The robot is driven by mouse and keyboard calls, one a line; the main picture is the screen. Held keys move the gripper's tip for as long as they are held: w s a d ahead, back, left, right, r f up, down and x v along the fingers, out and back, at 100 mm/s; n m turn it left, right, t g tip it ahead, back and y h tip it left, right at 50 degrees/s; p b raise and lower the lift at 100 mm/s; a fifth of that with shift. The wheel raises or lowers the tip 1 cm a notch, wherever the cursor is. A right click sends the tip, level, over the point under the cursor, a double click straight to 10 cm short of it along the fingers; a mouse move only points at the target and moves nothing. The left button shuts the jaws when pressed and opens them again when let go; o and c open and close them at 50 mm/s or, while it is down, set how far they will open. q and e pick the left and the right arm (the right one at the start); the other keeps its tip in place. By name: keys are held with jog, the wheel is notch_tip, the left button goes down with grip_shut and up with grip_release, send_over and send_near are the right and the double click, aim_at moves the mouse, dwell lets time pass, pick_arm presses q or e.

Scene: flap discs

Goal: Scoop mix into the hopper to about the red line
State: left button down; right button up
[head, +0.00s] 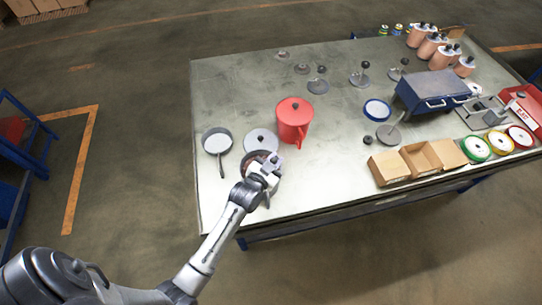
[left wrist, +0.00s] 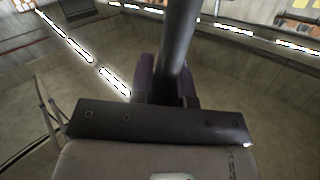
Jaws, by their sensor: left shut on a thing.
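My left gripper (head: 268,168) is over the near left part of the table, at a round dark pan (head: 247,158) with brownish content that may be the mix; the gripper covers part of it. In the left wrist view, the gripper's purple fingers (left wrist: 166,82) are shut on a dark round handle (left wrist: 178,40). The handle's far end is out of that view, and what it belongs to cannot be told. A blue box-shaped machine (head: 435,88) stands at the right; I cannot tell whether it is the hopper. No red line can be made out. My right gripper is not in view.
A red lidded jug (head: 294,118), a grey lid (head: 261,141) and a grey pan (head: 217,141) stand close around the gripper. Open cardboard boxes (head: 388,168) and colored rings (head: 475,148) line the right front edge. The table's middle front is clear.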

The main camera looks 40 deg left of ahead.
aim_at(272, 159)
pick_arm(q)
jog(key=r+p, duration=0.3)
jog(key=r, duration=0.1)
jog(key=shift+d+r, duration=0.1)
jog(key=shift+d, duration=0.1)
jog(key=d+r+m+t+p, duration=0.1)
jog(key=d+r+m+p, duration=0.2)
jog(key=d+r+m, duration=0.1)
jog(key=shift+s+d+r+y+p, duration=0.35)
jog(key=shift+d+r, duration=0.1)
jog(key=shift+d, duration=0.3)
